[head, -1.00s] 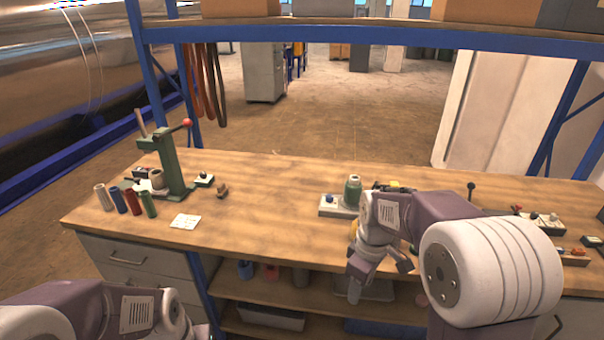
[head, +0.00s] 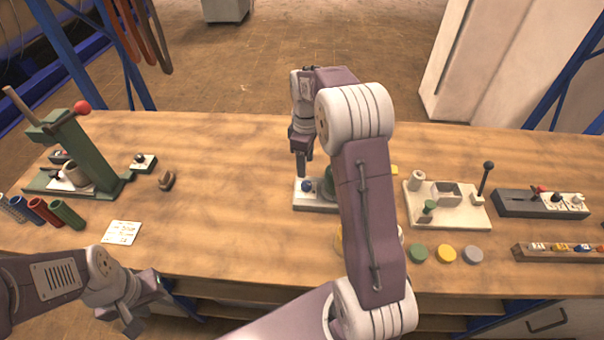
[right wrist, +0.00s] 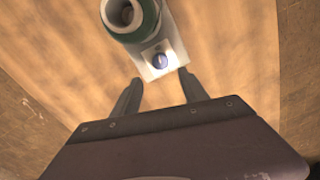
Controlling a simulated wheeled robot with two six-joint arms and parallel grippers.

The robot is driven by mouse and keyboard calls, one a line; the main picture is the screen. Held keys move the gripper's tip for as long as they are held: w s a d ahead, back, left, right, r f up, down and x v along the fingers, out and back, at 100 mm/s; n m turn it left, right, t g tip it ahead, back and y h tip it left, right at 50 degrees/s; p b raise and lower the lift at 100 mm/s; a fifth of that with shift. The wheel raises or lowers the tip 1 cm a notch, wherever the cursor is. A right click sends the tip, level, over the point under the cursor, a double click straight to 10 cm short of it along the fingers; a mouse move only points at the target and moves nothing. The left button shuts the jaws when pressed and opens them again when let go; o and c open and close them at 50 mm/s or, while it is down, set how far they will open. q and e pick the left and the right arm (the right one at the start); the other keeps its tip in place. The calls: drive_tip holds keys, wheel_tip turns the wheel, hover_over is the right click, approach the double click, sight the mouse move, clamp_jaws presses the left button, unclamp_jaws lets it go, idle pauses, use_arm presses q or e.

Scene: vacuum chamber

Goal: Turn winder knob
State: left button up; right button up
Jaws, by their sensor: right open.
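The winder (head: 313,207) is a pale block on the workbench, partly hidden behind my right arm in the head view. A small dark blue knob (head: 307,184) sits on its left end. In the right wrist view the knob (right wrist: 161,61) is on the end of the pale base (right wrist: 172,56), beside a green-and-white hollow spool (right wrist: 133,18). My right gripper (head: 302,172) is above the knob end, pointing down. In the right wrist view the right gripper (right wrist: 160,77) is open, with the knob just beyond its fingertips and nothing between them. My left gripper (head: 130,308) is at the bench's front-left edge; its fingers are unclear.
A green press (head: 80,155) with a red-tipped lever stands at the left, near coloured tubes (head: 65,213) and a white card (head: 121,232). A pale fixture (head: 447,207), coloured discs (head: 446,254) and a dark switch strip (head: 540,204) are at the right.

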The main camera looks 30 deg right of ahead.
sight(307, 184)
drive_tip(key=shift+s+r, duration=0.2)
drive_tip(key=shift+s, duration=0.3)
drive_tip(key=f, duration=0.9)
drive_tip(key=shift+w, duration=0.2)
drive_tip(key=shift+f, duration=0.2)
clamp_jaws()
use_arm(q)
drive_tip(key=shift+s, duration=0.2)
